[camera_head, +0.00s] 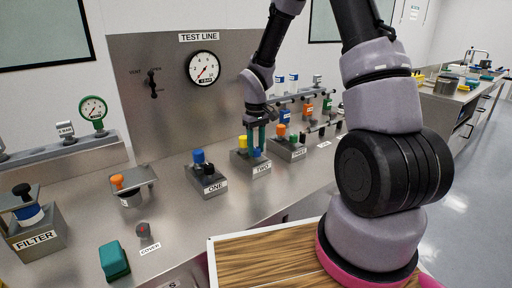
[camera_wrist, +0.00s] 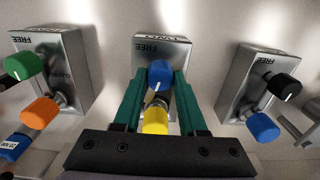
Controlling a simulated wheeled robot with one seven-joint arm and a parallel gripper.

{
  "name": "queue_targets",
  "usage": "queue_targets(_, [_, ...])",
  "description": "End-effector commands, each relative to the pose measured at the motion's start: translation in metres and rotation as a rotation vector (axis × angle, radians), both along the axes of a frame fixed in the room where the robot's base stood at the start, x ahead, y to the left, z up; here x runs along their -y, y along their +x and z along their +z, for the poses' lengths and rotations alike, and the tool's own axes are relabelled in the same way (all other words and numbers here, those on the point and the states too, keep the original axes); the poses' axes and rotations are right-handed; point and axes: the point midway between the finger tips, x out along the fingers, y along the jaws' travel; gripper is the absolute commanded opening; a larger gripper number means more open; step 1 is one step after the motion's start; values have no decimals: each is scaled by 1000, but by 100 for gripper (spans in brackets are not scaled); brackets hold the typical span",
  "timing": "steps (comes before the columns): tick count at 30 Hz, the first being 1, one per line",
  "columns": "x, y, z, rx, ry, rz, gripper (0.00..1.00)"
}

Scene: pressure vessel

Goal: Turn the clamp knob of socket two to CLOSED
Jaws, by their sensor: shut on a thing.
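Socket two (camera_head: 247,166) is a grey metal block with a TWO label, in the middle of the row on the bench. It carries a blue knob (camera_head: 256,153) at the front and a yellow part (camera_head: 243,142) behind. In the wrist view the blue knob (camera_wrist: 159,74) has a white mark, and the word FREE is printed beside it. The yellow part (camera_wrist: 155,121) shows closer to my palm. My gripper (camera_head: 259,142) reaches down from above, its green fingers shut on the blue knob's sides. The CLOSED marking cannot be read here.
Socket one (camera_head: 208,184), with blue and black tops, stands to the left. Socket three (camera_head: 287,150), with orange and green tops, stands to the right. A rail with coloured parts (camera_head: 308,108) runs behind. A gauge (camera_head: 202,68) hangs on the panel.

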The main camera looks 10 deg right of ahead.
Motion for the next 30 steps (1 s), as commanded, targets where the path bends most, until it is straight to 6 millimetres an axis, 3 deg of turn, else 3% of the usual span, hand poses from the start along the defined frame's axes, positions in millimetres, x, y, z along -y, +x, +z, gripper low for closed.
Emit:
queue_targets(12, [0, 1, 1, 2, 0, 230, 0])
queue_targets(30, [0, 1, 1, 2, 0, 279, 0])
